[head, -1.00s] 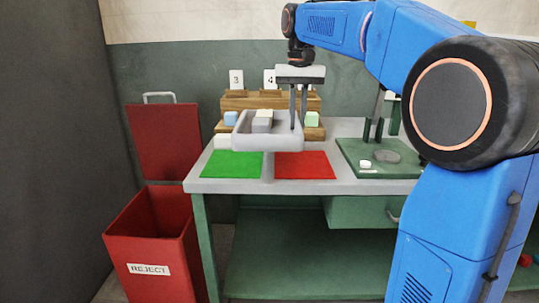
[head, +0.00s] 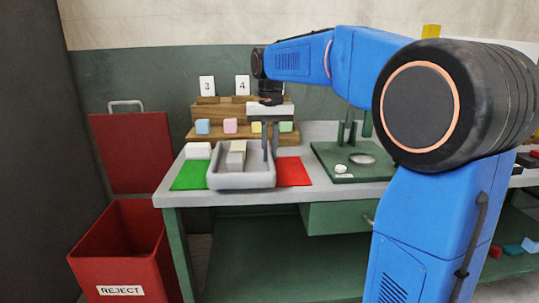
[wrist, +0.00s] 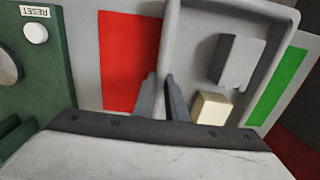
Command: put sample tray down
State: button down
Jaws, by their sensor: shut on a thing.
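The sample tray (head: 241,181) is a shallow grey tray holding a grey block (head: 235,159) and a cream block (head: 239,146). It lies level over the strip between the green mat (head: 188,176) and the red mat (head: 294,173), covering part of both. I cannot tell whether its underside touches the bench. My gripper (head: 270,156) points down and is shut on the tray's right wall. In the wrist view the two fingers (wrist: 164,98) pinch the tray wall (wrist: 169,40), with the grey block (wrist: 237,60) and cream block (wrist: 211,107) inside.
A wooden stepped rack (head: 220,109) with coloured cubes and number cards stands behind. A white block (head: 198,149) sits behind the green mat. A green press base (head: 352,170) stands right. A red reject bin (head: 120,250) is left of the bench.

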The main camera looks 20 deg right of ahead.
jog(key=shift+f, duration=0.75)
jog(key=c, duration=1.8)
grip_release()
notch_tip(320, 180, up, 13)
jog(key=shift+f, duration=0.15)
jog(key=s+f+n+t, duration=0.3)
jog(key=s+f+t, duration=0.1)
jog(key=s+f, duration=2.4)
jog(key=s, duration=0.3)
jog(key=shift+a+f+n+t, duration=0.25)
jog(key=shift+a+n+t, duration=0.05)
jog(key=shift+a+t, duration=0.1)
